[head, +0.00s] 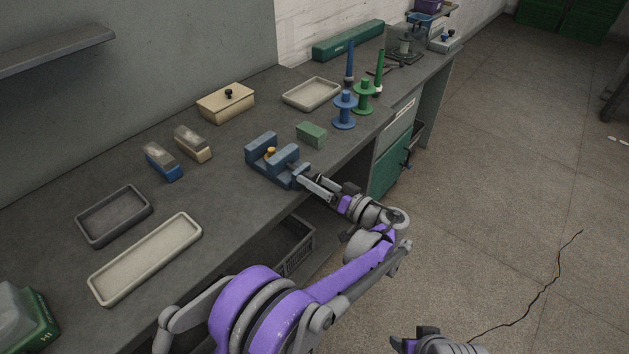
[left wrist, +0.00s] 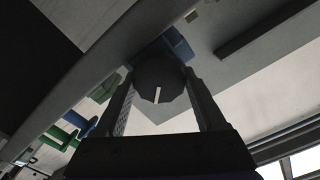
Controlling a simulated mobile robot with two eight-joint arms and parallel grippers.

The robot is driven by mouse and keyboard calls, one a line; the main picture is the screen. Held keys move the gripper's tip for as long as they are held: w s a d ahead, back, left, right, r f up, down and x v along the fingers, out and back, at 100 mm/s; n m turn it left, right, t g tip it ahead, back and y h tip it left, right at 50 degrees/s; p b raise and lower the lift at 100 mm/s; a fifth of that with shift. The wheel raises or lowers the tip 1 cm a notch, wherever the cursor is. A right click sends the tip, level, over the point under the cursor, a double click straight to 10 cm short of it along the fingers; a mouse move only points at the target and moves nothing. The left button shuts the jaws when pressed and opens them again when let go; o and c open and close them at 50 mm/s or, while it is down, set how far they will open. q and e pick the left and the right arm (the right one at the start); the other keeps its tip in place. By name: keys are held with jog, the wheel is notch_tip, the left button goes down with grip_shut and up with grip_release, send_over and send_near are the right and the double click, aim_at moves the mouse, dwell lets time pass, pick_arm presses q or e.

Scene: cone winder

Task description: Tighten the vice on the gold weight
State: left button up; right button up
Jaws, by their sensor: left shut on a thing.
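The blue vice (head: 258,146) stands near the front edge of the workbench, with two upright jaws. The small gold weight (head: 270,152) sits between the jaws; its lower part is hidden, and I cannot tell whether both jaws touch it. My left gripper (head: 301,175) reaches the front side of the vice from the right. In the left wrist view, its two fingers are shut on the vice's dark round knob (left wrist: 159,78), which has a white mark pointing down in the picture. My right gripper (head: 418,341) is partly in view at the bottom, away from the bench.
A green block (head: 311,134) lies right behind the vice. Blue (head: 344,112) and green (head: 363,98) spools stand farther along the bench. The floor at right is free.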

pick_arm(q)
jog(key=o, duration=1.3)
jog(key=shift+d, duration=0.15)
jog(key=v, duration=1)
jog(key=shift+s+d, duration=0.25)
